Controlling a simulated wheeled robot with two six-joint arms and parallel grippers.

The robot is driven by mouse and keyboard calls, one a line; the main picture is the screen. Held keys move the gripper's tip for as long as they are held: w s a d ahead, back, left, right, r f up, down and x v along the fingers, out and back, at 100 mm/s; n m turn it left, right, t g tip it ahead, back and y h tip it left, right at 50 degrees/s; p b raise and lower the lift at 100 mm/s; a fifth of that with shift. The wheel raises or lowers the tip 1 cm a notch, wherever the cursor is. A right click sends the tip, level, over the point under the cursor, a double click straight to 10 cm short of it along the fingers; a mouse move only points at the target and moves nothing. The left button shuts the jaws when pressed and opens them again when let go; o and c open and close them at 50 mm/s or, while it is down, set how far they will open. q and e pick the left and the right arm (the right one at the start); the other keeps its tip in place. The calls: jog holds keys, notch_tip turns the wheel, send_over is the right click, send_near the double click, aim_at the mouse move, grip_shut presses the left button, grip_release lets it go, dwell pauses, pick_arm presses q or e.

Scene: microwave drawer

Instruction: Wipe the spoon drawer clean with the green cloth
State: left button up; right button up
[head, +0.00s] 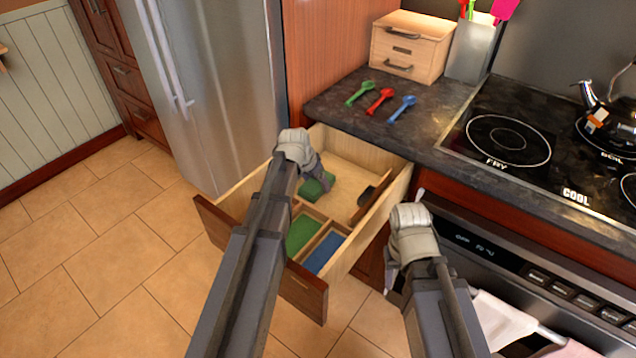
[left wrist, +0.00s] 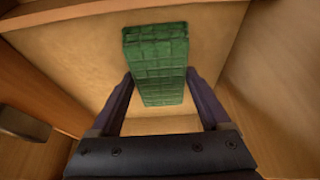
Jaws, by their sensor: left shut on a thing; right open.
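The wooden drawer (head: 262,182) is pulled out below the counter. The green cloth (head: 317,187) is inside it, on the pale floor of the large rear section. My left gripper (head: 322,180) reaches down into the drawer and is shut on the cloth. The left wrist view shows the folded, grid-patterned cloth (left wrist: 157,62) between the fingers, over the wooden floor. My right gripper (head: 404,235) is open and empty, right of the drawer in front of the oven. The green spoon (head: 360,94), red spoon (head: 380,101) and blue spoon (head: 403,109) lie on the counter.
The drawer's front has a green-bottomed compartment (head: 301,233) and a blue-bottomed one (head: 324,252). A dark brown piece (head: 364,197) is near its right wall. A wooden box (head: 410,46), utensil holder (head: 471,50) and stove (head: 510,140) are behind and right; the fridge (head: 232,80) stands left.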

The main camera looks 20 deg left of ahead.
pick_arm(q)
jog(key=shift+w+a, duration=0.3)
jog(key=shift+a, duration=0.4)
jog(key=shift+r, duration=0.1)
jog(key=shift+s+d+r+p, duration=0.25)
jog(key=shift+d+r+p, duration=0.1)
jog(key=shift+d, duration=0.35)
jog(key=shift+s+d+r+p, duration=0.3)
jog(key=shift+d+p, duration=0.1)
jog(key=shift+d, duration=0.35)
jog(key=shift+s+d+r+p, duration=0.25)
jog(key=shift+d+r+p, duration=0.1)
jog(key=shift+d, duration=0.35)
notch_tip(320, 180, up, 22)
jog(key=p, duration=2.2)
